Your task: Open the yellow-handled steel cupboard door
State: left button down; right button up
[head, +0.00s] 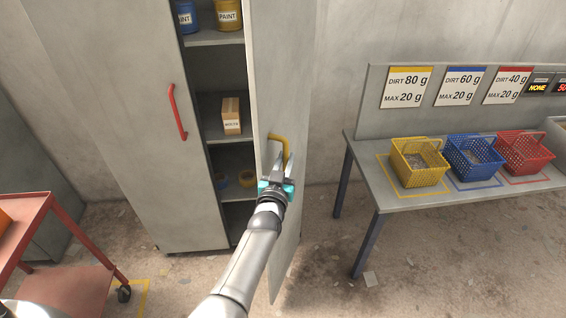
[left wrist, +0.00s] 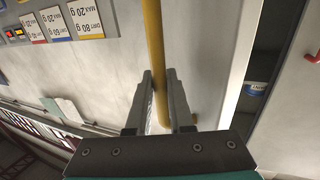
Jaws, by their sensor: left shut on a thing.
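The steel cupboard's right door (head: 283,70) stands swung outward, with the shelves behind it exposed. Its yellow handle (head: 286,146) is on the face of this door. My left gripper (head: 278,168) is at the handle, with its arm reaching up from below. In the left wrist view the yellow handle (left wrist: 154,40) runs between the two fingers of the left gripper (left wrist: 160,85), which are shut on it. The lower part of the handle is hidden behind the gripper. My right gripper is not in view.
The cupboard's left door (head: 130,130), with a red handle (head: 177,111), is closed. Shelves hold paint cans (head: 228,16) and a cardboard box (head: 231,116). A table (head: 390,199) with yellow, blue and red baskets stands at right. A red cart (head: 40,215) is at left. Floor between door and table is mostly clear.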

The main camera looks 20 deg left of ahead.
pick_arm(q)
jog(key=shift+r, duration=0.1)
dwell(0.3)
jog(key=c, duration=0.8)
grip_release()
jog(key=shift+s, duration=0.1)
jog(key=s+d, duration=0.2)
jog(key=s, duration=1.3)
jog(key=shift+p, duration=0.4)
jog(key=shift+w, duration=0.1)
